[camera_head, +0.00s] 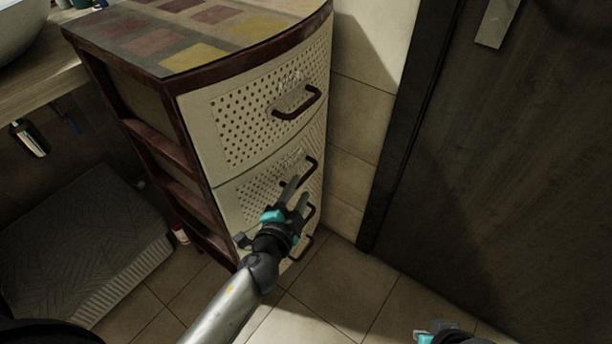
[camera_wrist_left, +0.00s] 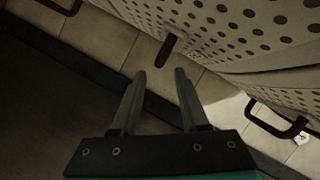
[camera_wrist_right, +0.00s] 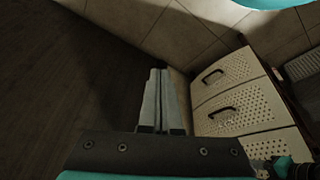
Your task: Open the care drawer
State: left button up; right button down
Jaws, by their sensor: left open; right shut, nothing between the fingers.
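A drawer cabinet with dark red frame (camera_head: 165,150) and perforated cream drawer fronts stands in the middle of the head view. The top drawer (camera_head: 235,120) has a dark bar handle (camera_head: 297,103); lower drawers have similar handles, one being the second handle (camera_head: 309,168). All visible drawers look closed. Faint lettering on the fronts is unreadable, so I cannot tell which is the care drawer. My left gripper (camera_head: 296,190) is open in front of the second drawer, near its handle. In the left wrist view a handle (camera_wrist_left: 167,50) lies just beyond the open fingers (camera_wrist_left: 160,72). My right gripper (camera_wrist_right: 158,72) is shut and empty.
A dark door (camera_head: 520,170) stands to the right, beside a tiled wall (camera_head: 362,100). A grey textured mat-like object (camera_head: 85,240) and a small red-white bottle (camera_head: 180,234) are at left. The tiled floor (camera_head: 345,290) before the cabinet is clear.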

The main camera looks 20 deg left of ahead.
aim_at(304, 180)
pick_arm(q)
jog(key=b+x, duration=0.1)
jog(key=x, duration=0.4)
jog(key=shift+w+f, duration=0.15)
jog(key=shift+w, duration=0.4)
grip_shut()
pick_arm(e)
notch_tip(304, 180, up, 2)
jog(key=shift+r, duration=0.25)
jog(key=shift+a, duration=0.1)
dwell(0.6)
